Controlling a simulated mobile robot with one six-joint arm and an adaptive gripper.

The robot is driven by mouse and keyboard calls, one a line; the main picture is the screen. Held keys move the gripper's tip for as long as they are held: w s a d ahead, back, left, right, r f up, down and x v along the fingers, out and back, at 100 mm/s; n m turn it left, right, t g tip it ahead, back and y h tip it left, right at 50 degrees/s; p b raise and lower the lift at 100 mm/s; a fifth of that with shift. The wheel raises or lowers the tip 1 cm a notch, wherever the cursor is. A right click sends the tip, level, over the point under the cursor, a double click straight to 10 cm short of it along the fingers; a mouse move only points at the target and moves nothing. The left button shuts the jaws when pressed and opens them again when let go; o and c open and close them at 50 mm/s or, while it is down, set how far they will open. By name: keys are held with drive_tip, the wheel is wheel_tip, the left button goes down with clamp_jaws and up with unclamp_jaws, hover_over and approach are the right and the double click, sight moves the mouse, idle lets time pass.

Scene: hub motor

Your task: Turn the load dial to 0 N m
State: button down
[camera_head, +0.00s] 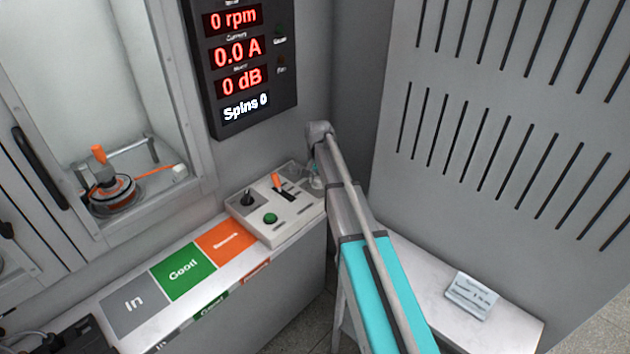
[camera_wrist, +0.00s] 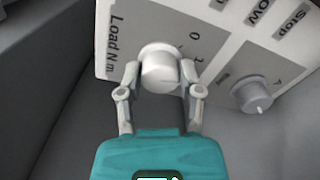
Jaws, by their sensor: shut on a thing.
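The load dial (camera_wrist: 160,66) is a pale round knob on a white panel (camera_wrist: 120,40) marked "Load N m" in the wrist view. The numbers 0 and 1 are printed to its upper right and right. My gripper (camera_wrist: 160,78) has one finger on each side of the knob and is shut on it. A thin dark mark shows by the knob's upper right edge, near the 0; I cannot tell the exact setting. In the head view my arm hides the dial and most of my gripper.
A second grey knob (camera_wrist: 256,94) and a "Stop" label lie right of the dial. In the head view, a control box (camera_head: 290,228) has a black stick, an orange lever and a green button. The display (camera_head: 240,60) reads 0 rpm, 0.0 A, 0 dB. A slotted wall stands right.

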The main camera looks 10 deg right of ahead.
drive_tip(key=n, duration=0.4)
drive_tip(key=shift+w+d, duration=0.15)
drive_tip(key=shift+d, duration=0.05)
drive_tip(key=n, duration=0.5)
drive_tip(key=shift+a, duration=0.1)
drive_tip(key=shift+c, duration=1.3)
unclamp_jaws()
drive_tip(key=s+r+m+p, duration=0.1)
drive_tip(key=s+r+p, duration=0.3)
drive_tip(key=s, duration=1)
drive_tip(key=s+r+m+p, duration=0.1)
drive_tip(key=s+r+p, duration=0.4)
drive_tip(key=s, duration=1)
drive_tip(key=shift+a+r+m, duration=0.15)
drive_tip(key=shift+a+m, duration=0.15)
drive_tip(key=shift+a, duration=0.1)
drive_tip(key=shift+s, duration=0.1)
